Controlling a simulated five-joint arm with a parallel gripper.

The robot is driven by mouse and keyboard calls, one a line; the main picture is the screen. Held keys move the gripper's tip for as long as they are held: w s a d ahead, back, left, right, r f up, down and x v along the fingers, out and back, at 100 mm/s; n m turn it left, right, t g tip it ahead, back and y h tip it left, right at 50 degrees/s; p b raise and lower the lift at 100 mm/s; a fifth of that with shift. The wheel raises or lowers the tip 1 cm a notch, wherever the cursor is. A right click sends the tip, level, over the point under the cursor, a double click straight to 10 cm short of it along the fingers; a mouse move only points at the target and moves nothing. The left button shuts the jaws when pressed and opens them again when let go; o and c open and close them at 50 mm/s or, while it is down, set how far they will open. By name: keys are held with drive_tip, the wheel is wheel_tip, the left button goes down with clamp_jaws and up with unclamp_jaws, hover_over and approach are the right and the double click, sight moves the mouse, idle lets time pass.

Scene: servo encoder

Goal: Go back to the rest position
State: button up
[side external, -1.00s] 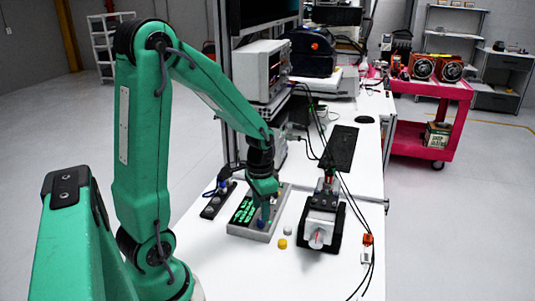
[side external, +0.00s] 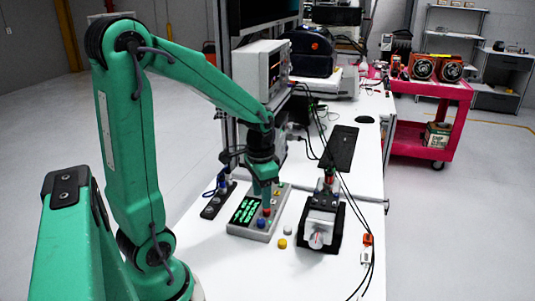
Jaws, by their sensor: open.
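My green arm reaches from the left over the white table. My gripper (side external: 266,203) points down above a grey control box (side external: 273,225). The box has a lit green display (side external: 245,211), a blue button (side external: 261,223) and a red button (side external: 267,212). The gripper is open and holds nothing that I can see. Its fingertips are small and close to the red button from this angle; I cannot tell the exact gap. The blue button is in plain view in front of the fingers.
A device with a white cylinder (side external: 317,239) stands on a black base right of the box. Yellow (side external: 282,244) and white (side external: 287,230) caps lie between them. A dark strip with knobs (side external: 218,200) lies left. Cables hang along the table's right side.

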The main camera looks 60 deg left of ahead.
drive_tip(key=s+d+r+t, duration=0.5)
drive_tip(key=s+d+r, duration=0.1)
drive_tip(key=d+r, duration=0.5)
drive_tip(key=shift+s+d+r+n, duration=0.15)
drive_tip(key=shift+s+r+n, duration=0.2)
drive_tip(key=shift+s+n, duration=0.05)
idle(0.9)
